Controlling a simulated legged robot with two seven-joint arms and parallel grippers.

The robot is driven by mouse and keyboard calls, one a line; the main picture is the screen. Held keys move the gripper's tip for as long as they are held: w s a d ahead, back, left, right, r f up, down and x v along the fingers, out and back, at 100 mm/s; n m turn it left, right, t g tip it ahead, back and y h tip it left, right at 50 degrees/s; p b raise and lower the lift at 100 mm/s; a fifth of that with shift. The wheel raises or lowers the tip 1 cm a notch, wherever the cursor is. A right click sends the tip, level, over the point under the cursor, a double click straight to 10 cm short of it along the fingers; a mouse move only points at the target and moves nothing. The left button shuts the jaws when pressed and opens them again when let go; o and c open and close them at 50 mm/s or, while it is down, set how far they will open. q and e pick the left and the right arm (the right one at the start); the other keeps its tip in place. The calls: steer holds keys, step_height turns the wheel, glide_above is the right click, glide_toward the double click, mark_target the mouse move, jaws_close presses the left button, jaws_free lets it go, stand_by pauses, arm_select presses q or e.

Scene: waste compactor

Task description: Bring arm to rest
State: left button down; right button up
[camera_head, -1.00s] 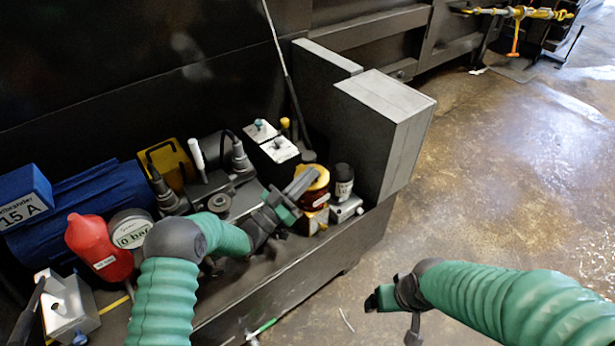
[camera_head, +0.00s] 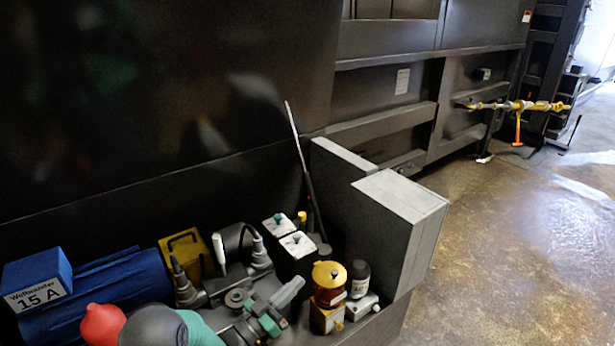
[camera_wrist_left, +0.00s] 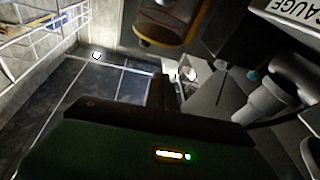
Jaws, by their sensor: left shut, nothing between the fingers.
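My left arm comes in at the bottom left of the head view, with its green sleeve partly cut off by the lower edge. My left gripper (camera_head: 290,290) is shut and empty, its grey fingers just left of the amber-and-gold cylinder (camera_head: 329,285) in the machine bay. I cannot tell if it touches anything. In the left wrist view, the dark green gripper body fills the bottom, and an amber-edged cylinder (camera_wrist_left: 168,22) hangs into the top. My right arm and gripper are not in view.
The bay holds a blue box labelled 15 A (camera_head: 38,280), a red bottle (camera_head: 102,325), a yellow bracket (camera_head: 187,257), black blocks with white tops (camera_head: 298,245) and a dark-capped bottle (camera_head: 359,278). A grey box (camera_head: 400,205) stands at its right end. Open floor (camera_head: 510,260) lies right.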

arm_select(q)
steer(key=s+a+f+n+g+y, duration=0.2)
steer(key=s+a+n+g+y, duration=0.35)
steer(key=a+y, duration=0.7)
steer(key=s+a+n+g+y+p, duration=0.2)
steer(key=s+g, duration=0.5)
steer(key=s, duration=1.7)
step_height(320, 180, up, 24)
steer(key=a+p, duration=0.1)
steer(key=p, duration=2.2)
steer(key=shift+w+y+p, duration=0.15)
steer(key=shift+y+p, duration=0.2)
steer(key=shift+p, duration=0.05)
steer(key=shift+t, duration=0.25)
